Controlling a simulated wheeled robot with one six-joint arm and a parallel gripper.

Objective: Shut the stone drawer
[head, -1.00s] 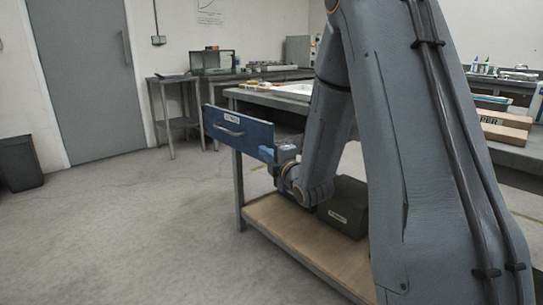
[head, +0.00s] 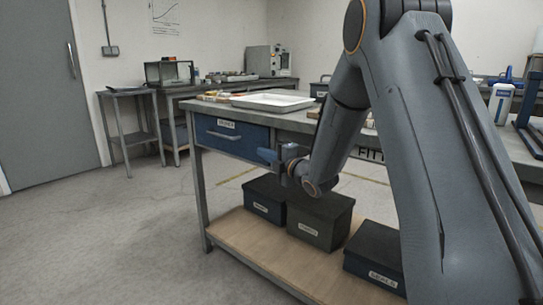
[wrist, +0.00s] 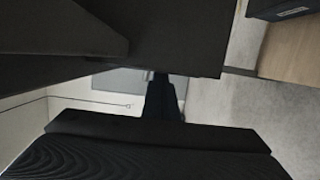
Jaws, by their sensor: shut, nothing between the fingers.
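The only drawer I can make out is a blue one (head: 232,135) with a bar handle and a white label, under the left end of the grey workbench. No stone-coloured drawer shows; my arm hides part of the bench front. The blue front sits close under the bench top and looks about flush with the frame. My gripper (head: 268,155) is shut and empty at the front's lower right corner; I cannot tell whether it touches. In the wrist view its dark fingers (wrist: 162,98) point toward the room, with no handle between them.
Lidded boxes, one dark blue (head: 265,198) and one dark green (head: 318,222), stand on the wooden lower shelf (head: 240,237). A white tray (head: 272,102) lies on the bench top. A bench leg (head: 200,200) stands at the left; the floor left of it is clear.

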